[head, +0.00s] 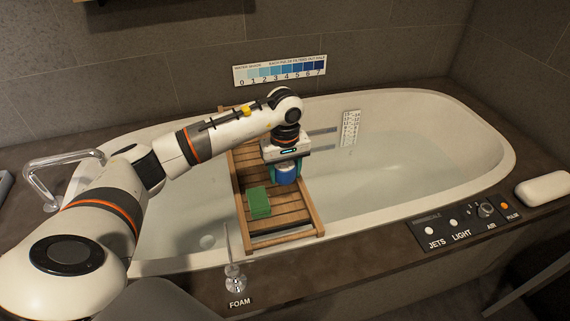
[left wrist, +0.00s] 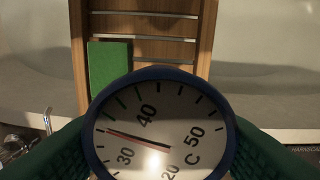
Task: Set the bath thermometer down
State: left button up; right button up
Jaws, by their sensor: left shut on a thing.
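The bath thermometer (head: 287,175) is a round blue body held in my left gripper (head: 286,172) above the wooden bath tray. In the left wrist view the thermometer (left wrist: 160,130) shows a white dial with a blue rim, numbers and a red needle between 30 and 40. The green fingers of my left gripper are shut on it from both sides. The wooden tray (head: 279,217) lies across the tub. I cannot tell whether the thermometer touches the tray. My right gripper is not in view.
A green block (head: 258,201) sits on the tray left of the thermometer; it also shows in the left wrist view (left wrist: 108,70). The white tub (head: 420,175) surrounds the tray. A foam lever (head: 234,275), a faucet (head: 65,165) and a control panel (head: 462,223) stand on the rim.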

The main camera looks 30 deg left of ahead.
pick_arm(q)
jog(key=shift+w+f, duration=0.3)
jog(key=shift+f, duration=0.25)
send_over(286, 203)
notch_tip(286, 203, down, 4)
jog(key=shift+f+b, duration=0.1)
jog(key=shift+b, duration=0.2)
notch_tip(286, 203, down, 4)
jog(key=shift+r, duration=0.25)
jog(key=shift+f, duration=0.35)
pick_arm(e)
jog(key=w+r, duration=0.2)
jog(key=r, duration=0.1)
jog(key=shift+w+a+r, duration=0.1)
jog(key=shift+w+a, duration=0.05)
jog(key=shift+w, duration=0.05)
pick_arm(q)
jog(key=shift+f+b, duration=0.1)
jog(key=shift+b, duration=0.2)
jog(key=o, duration=0.7)
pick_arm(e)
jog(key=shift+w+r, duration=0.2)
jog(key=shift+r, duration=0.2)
